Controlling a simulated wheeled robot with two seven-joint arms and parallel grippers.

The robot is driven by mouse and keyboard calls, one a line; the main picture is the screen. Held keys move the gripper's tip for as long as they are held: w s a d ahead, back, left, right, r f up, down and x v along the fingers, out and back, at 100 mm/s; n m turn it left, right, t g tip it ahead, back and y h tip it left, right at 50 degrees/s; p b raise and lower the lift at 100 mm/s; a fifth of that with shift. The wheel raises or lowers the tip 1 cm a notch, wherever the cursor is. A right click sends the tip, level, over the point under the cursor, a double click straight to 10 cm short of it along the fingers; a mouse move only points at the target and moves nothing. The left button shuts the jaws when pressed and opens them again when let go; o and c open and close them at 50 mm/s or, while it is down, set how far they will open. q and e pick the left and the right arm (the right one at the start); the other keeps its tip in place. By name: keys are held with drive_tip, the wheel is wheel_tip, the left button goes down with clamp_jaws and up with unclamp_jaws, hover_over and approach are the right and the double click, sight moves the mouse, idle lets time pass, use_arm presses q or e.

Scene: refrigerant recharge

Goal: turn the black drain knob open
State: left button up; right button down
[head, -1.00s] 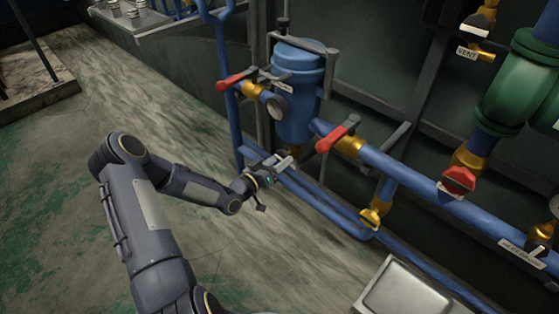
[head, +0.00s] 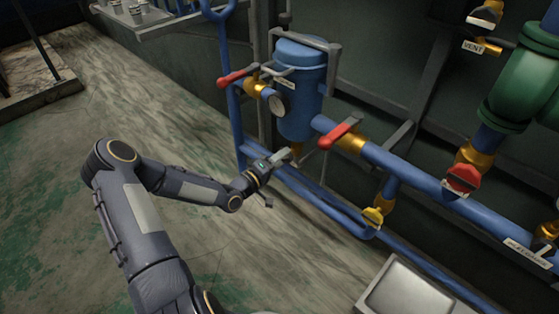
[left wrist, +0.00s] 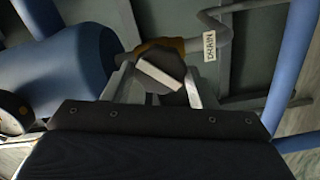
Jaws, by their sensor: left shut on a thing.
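The black drain knob (left wrist: 160,76) shows in the left wrist view as a dark round piece with a pale, tilted bar across its face. It sits in front of a brass fitting (left wrist: 155,48) on the blue vessel (left wrist: 68,72). A DRAIN label (left wrist: 208,45) hangs to its right. My left gripper (left wrist: 157,84) is shut on the knob, with one finger on either side of it. In the head view my left gripper (head: 285,156) is under the blue vessel (head: 300,92), at its brass outlet, and it largely hides the knob. My right gripper is in neither view.
Red-handled valves (head: 338,133) and (head: 235,77) sit close to my left gripper. A metal tray (head: 400,290) is at the lower right. The floor on the left is open.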

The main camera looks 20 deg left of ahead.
use_arm(q)
drive_tip(key=shift+n, duration=0.3)
drive_tip(key=shift+c, duration=0.2)
drive_tip(key=n, duration=0.4)
drive_tip(key=shift+n, duration=0.3)
drive_tip(key=n+b, duration=0.1)
drive_tip(key=n, duration=0.2)
drive_tip(key=shift+f, duration=0.15)
drive_tip(key=o, duration=0.7)
drive_tip(key=shift+n, duration=0.4)
drive_tip(key=shift+c, duration=0.2)
drive_tip(key=o, duration=0.3)
drive_tip(key=shift+o, duration=0.2)
drive_tip(key=shift+s, duration=0.1)
